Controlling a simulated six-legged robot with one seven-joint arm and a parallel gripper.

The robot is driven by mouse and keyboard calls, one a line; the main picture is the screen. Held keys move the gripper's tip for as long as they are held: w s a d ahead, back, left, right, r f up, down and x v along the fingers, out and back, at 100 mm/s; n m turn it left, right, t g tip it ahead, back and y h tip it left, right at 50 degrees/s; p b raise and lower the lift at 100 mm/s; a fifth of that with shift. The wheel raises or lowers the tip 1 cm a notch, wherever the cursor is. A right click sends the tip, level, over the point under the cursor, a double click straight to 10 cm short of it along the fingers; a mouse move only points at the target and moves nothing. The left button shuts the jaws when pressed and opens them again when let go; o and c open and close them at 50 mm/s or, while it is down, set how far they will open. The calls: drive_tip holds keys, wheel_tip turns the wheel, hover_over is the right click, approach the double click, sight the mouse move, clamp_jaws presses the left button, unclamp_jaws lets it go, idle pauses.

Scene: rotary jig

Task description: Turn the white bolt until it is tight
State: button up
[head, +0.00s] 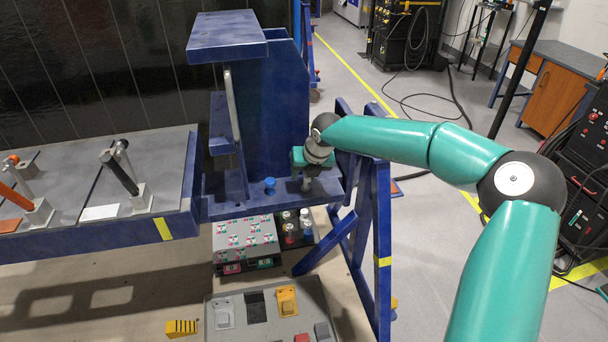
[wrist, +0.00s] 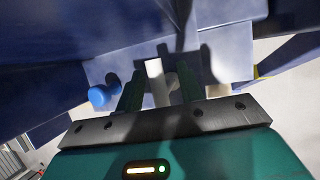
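The white bolt (wrist: 155,70) stands upright from the blue jig plate in the wrist view. My gripper (wrist: 160,90) has its two dark green fingers apart, one on each side of the white bolt. A gap shows between the bolt and the right finger; the left finger lies close to the bolt, and I cannot tell if it touches. In the head view my gripper (head: 309,186) points down over the jig's lower ledge, and the white bolt cannot be made out there. A blue bolt (head: 270,186) stands left of the gripper; it also shows in the wrist view (wrist: 102,95).
A pale peg-like thing (wrist: 217,90) is right of the fingers. The blue jig column (head: 262,105) rises behind the ledge. A blue frame (head: 375,240) stands close on the right. A bench with clamps (head: 125,170) is at left; boxes (head: 245,240) sit below.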

drive_tip(key=shift+w+f, duration=0.1)
drive_tip(key=shift+f, duration=0.2)
clamp_jaws()
drive_tip(key=shift+a, duration=0.1)
